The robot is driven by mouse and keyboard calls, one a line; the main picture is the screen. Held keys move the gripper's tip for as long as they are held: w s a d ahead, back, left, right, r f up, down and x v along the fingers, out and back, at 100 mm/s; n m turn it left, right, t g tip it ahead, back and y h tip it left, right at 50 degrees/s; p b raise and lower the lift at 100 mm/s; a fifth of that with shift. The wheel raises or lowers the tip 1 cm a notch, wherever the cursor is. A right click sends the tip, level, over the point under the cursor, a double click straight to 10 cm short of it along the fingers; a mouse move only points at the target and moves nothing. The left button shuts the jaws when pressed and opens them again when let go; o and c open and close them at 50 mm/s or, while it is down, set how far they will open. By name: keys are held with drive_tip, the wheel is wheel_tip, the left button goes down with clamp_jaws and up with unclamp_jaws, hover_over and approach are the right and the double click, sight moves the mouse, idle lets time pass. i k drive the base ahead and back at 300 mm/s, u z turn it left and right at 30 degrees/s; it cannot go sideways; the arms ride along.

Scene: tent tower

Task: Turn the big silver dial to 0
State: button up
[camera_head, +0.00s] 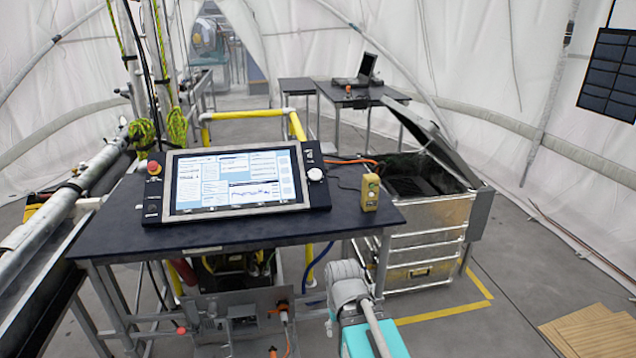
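The big silver dial (315,174) is a round pale knob on the right side of the dark control console (318,196). The console frames a lit screen (235,181) and rests on the dark table (250,232). The dial is too small here to read its marks or setting. Part of my arm, grey and teal, shows at the bottom, in front of the table and right of its middle. My gripper is not in view, so I cannot tell its state or how far it is from the dial.
A yellow handheld device (370,192) stands on the table right of the dial. A red button (154,168) is at the console's left. An open metal crate (430,222) stands right of the table. A laptop (357,73) sits on a back table.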

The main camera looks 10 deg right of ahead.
sight(315, 174)
drive_tip(key=k, duration=0.35)
drive_tip(key=z, duration=0.25)
drive_tip(key=i, duration=1.4)
drive_tip(key=u, duration=0.25)
